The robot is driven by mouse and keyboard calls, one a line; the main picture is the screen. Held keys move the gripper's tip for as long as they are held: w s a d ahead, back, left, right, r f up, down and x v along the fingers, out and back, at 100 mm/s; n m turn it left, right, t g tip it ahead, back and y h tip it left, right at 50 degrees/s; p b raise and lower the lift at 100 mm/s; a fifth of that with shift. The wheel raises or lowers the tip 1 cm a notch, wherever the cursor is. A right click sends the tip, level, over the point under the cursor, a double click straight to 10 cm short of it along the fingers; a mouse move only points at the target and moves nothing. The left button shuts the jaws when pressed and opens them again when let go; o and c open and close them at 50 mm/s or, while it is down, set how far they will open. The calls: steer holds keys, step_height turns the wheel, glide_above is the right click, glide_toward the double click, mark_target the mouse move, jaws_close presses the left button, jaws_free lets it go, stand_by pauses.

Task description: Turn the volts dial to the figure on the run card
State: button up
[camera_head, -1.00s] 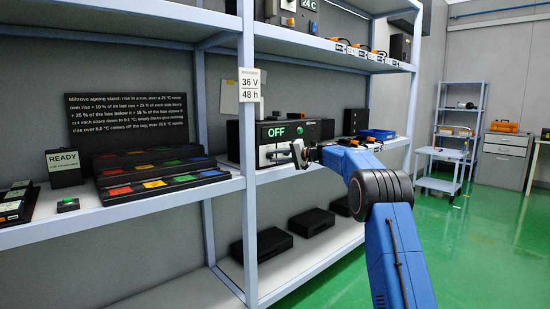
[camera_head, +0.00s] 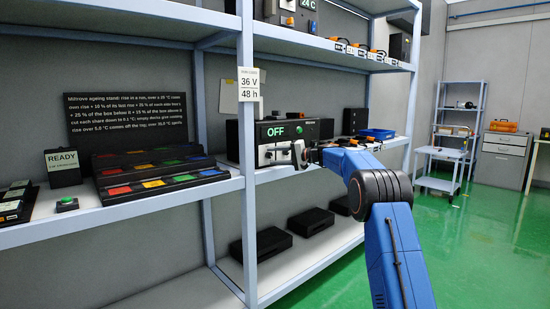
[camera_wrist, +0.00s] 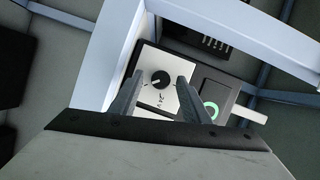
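The run card (camera_head: 249,85) on the shelf post reads 36 V and 48 h. Behind it stands a black supply unit (camera_head: 318,129) whose display (camera_head: 277,131) reads OFF in green. My gripper (camera_head: 303,154) is in front of the unit's white panel and partly covers it. In the wrist view the black round dial (camera_wrist: 160,79) sits on a white plate (camera_wrist: 154,99) with a pale pointer mark. Small print below it looks like a volts figure, too small to read surely. My gripper (camera_wrist: 157,88) is open, its fingers either side of the dial; contact cannot be told.
A green-ringed button (camera_wrist: 211,111) is right of the dial plate. The shelf post (camera_head: 248,200) stands left of my gripper. On the left shelf are a READY sign (camera_head: 63,167), a green button (camera_head: 67,204) and a tray of coloured tiles (camera_head: 158,183). A text board (camera_head: 126,119) hangs behind.

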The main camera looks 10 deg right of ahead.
steer(key=v, duration=1.7)
steer(key=shift+d, duration=0.2)
steer(key=shift+s, duration=0.1)
